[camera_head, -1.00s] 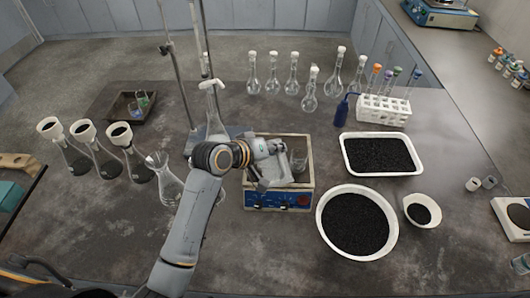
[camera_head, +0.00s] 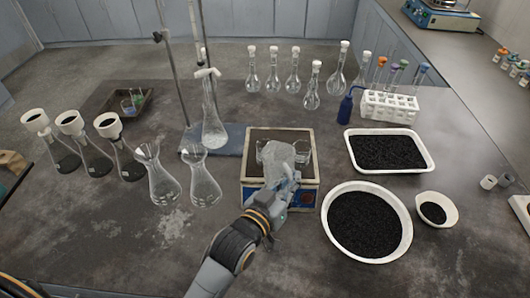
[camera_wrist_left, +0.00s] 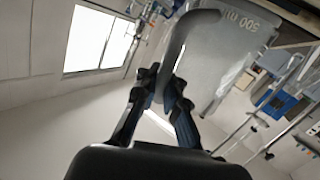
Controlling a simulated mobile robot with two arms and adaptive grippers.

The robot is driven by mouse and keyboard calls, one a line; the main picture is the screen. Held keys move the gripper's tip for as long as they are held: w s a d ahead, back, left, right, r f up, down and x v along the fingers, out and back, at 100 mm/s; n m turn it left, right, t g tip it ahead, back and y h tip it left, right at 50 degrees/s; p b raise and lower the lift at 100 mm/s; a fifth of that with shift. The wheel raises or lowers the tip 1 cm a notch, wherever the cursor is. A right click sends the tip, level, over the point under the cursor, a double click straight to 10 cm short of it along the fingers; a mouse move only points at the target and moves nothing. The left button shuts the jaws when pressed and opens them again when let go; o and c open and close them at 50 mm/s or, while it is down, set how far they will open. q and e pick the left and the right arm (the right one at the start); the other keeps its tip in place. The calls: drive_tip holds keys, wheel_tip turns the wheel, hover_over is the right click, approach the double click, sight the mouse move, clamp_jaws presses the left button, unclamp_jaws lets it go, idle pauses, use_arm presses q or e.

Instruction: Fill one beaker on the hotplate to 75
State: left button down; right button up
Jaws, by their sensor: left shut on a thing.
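The hotplate (camera_head: 254,195) is a box with a blue front panel and a pale-edged top, at the middle of the table in the head view. Clear beakers stand on it, one at the left (camera_head: 262,151) and one at the right (camera_head: 303,153). My left gripper (camera_head: 287,183) is shut on the handle of a translucent grey jug. The jug (camera_head: 277,157) is over the hotplate, partly covering its top and the beakers. In the left wrist view the gripper (camera_wrist_left: 165,85) closes around the handle of the jug (camera_wrist_left: 215,55), marked 500 ml. Liquid levels are too small to tell.
Conical flasks (camera_head: 203,188) stand to the left, several with white funnels. A clamped flask (camera_head: 213,125) is just behind left. A round black-filled bowl (camera_head: 405,222) and a white tray (camera_head: 425,160) lie to the right.

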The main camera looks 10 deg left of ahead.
use_arm(q)
drive_tip(key=f+b, duration=0.1)
drive_tip(key=s+f+m+t+b, duration=0.1)
drive_tip(key=shift+d+b, duration=0.3)
drive_tip(key=shift+d, duration=0.05)
drive_tip(key=shift+s+d+f+m+h+b, duration=0.15)
drive_tip(key=shift+m+h+b, duration=0.15)
drive_tip(key=shift+m+b, duration=0.15)
drive_tip(key=shift+t, duration=0.3)
